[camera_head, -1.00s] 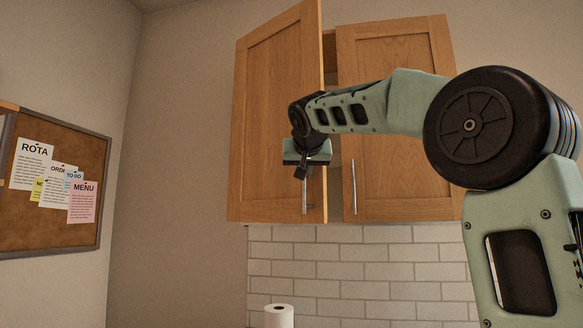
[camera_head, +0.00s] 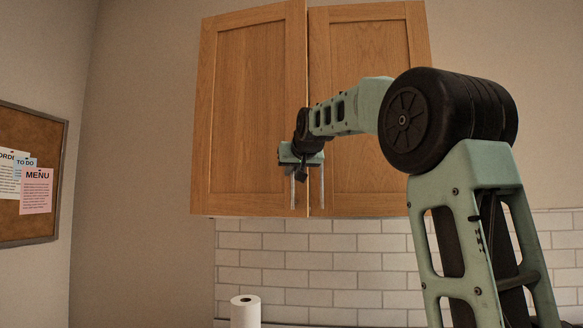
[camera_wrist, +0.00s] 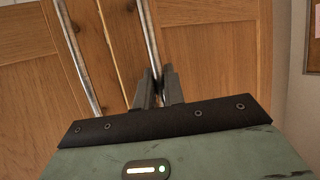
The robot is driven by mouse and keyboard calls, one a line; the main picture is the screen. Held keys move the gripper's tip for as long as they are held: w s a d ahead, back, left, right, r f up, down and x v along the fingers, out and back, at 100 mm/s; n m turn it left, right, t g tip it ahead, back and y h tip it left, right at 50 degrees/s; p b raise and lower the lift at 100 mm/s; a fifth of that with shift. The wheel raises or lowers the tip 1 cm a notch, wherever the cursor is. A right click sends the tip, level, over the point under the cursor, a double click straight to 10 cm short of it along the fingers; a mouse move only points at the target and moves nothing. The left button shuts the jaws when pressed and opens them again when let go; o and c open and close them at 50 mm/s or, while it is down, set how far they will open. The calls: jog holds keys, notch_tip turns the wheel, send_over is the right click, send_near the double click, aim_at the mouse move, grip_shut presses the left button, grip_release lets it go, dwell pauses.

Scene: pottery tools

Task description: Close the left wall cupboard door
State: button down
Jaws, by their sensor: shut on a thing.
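The left wall cupboard door (camera_head: 247,110) is pale oak with a vertical metal bar handle (camera_head: 293,193) by its inner edge. My gripper (camera_head: 302,178) is at the left door's handle. In the wrist view, turned over, the left door (camera_wrist: 205,50) is on the right and its handle (camera_wrist: 150,38) runs down between the fingers of my gripper (camera_wrist: 158,82), which is shut on it. The fingers hide the handle's end there.
The right door's handle (camera_head: 322,188) is close beside my gripper. White wall tiles (camera_head: 350,260) and a paper roll (camera_head: 245,312) are below the cupboard. A corkboard (camera_head: 40,140) hangs on the left wall.

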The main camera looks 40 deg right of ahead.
dwell(0.4)
jog(key=c, duration=1.5)
grip_release()
jog(key=b+v, duration=0.5)
jog(key=v, duration=1.2)
jog(key=shift+r, duration=0.1)
